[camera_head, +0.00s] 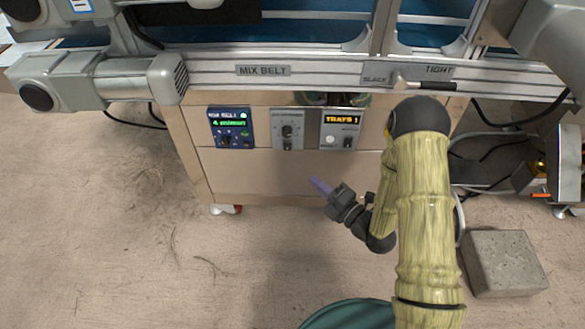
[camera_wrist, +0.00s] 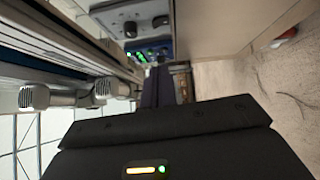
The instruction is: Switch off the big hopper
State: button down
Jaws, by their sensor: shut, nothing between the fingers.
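No part in view is clearly marked as the big hopper. Under the belt frame hang a blue panel (camera_head: 231,127) with a lit display reading roughly "MIX BELT", a grey panel (camera_head: 288,128) with a dark knob and a label too small to read, and a panel (camera_head: 341,128) whose display reads "TRAYS 1". My gripper (camera_head: 318,184) is shut and empty, in front of the cabinet and lower than the panels in the picture, apart from them. In the wrist view, its purple fingers (camera_wrist: 158,88) point toward the blue panel (camera_wrist: 150,52) and a grey panel (camera_wrist: 130,27).
The belt frame's rail (camera_head: 330,73) runs above the panels, with a lever (camera_head: 423,85) between "SLACK" and "TIGHT". A motor (camera_head: 110,80) juts out at left. A concrete block (camera_head: 503,262) and a green round object (camera_head: 350,315) stand on the floor. The floor at left is clear.

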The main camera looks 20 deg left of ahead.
aim_at(287, 146)
jog(key=shift+s+f+y, duration=0.3)
jog(key=shift+f, duration=0.15)
jog(key=shift+a, duration=0.1)
jog(key=b+x, duration=0.1)
jog(key=x, duration=0.3)
jog(key=w+d+b+x, duration=0.1)
jog(key=b+x, duration=0.1)
jog(key=x, duration=0.2)
jog(key=w+b+x, duration=0.1)
jog(key=b+x, duration=0.1)
jog(key=x, duration=0.2)
jog(key=shift+w+r, duration=0.2)
jog(key=shift+w, duration=0.25)
